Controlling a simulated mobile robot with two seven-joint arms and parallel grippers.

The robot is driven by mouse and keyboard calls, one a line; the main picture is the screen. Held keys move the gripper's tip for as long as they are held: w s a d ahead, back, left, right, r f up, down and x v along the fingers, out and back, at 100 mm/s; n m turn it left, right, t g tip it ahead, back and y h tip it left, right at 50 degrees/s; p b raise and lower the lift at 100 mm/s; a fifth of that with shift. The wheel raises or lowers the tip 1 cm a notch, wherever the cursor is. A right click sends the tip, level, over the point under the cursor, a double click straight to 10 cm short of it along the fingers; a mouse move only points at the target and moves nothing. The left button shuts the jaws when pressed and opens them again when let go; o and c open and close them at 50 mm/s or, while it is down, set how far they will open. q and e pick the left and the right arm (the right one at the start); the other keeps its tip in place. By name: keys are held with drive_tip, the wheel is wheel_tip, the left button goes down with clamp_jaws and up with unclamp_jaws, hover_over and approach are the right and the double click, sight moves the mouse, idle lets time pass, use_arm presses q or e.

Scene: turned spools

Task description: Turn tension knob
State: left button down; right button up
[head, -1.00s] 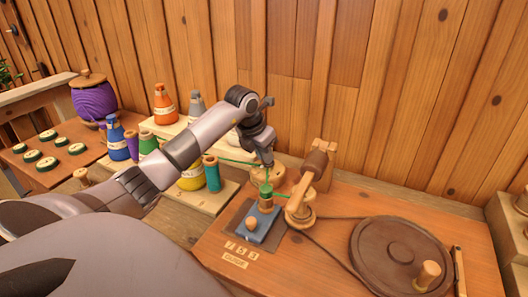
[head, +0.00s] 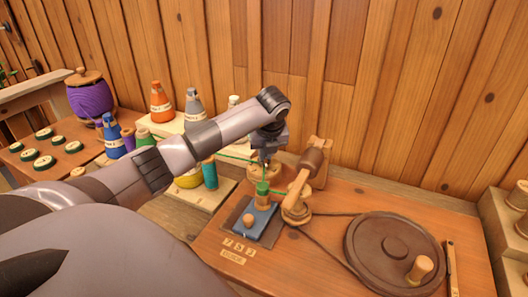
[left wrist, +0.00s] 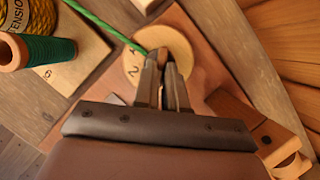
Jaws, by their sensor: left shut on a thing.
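The tension knob shows in the left wrist view as a small brown grip (left wrist: 163,56) on a pale round dial (left wrist: 178,43) marked with numbers. My left gripper (left wrist: 166,62) is over the dial, its fingers shut on the brown grip. In the head view my left gripper (head: 264,158) points down onto the wooden dial (head: 252,173), and its fingers partly hide it. A green thread (head: 236,160) runs from the left to this spot. My right gripper is in neither view.
A green-wound spool on a blue block (head: 255,220) stands just in front. A wooden arm (head: 301,185) rises at its right. A dark wheel (head: 395,253) with a peg is farther right. Several thread cones, including an orange one (head: 161,103), stand behind my arm.

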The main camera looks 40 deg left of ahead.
use_arm(q)
drive_tip(key=n, duration=0.2)
drive_tip(key=n+g, duration=0.1)
drive_tip(key=shift+w+d+n+y, duration=0.1)
drive_tip(key=shift+w+n+y, duration=0.2)
drive_tip(key=shift+n, duration=0.1)
drive_tip(key=shift+w+n+g+b, duration=0.15)
drive_tip(key=shift+n+g, duration=0.3)
drive_tip(key=shift+n, duration=0.45)
drive_tip(key=shift+n+g+b, duration=0.15)
drive_tip(key=shift+n+g, duration=0.3)
drive_tip(key=shift+n, duration=0.45)
drive_tip(key=c, duration=1.2)
unclamp_jaws()
drive_tip(key=v, duration=0.7)
drive_tip(key=shift+b, duration=0.35)
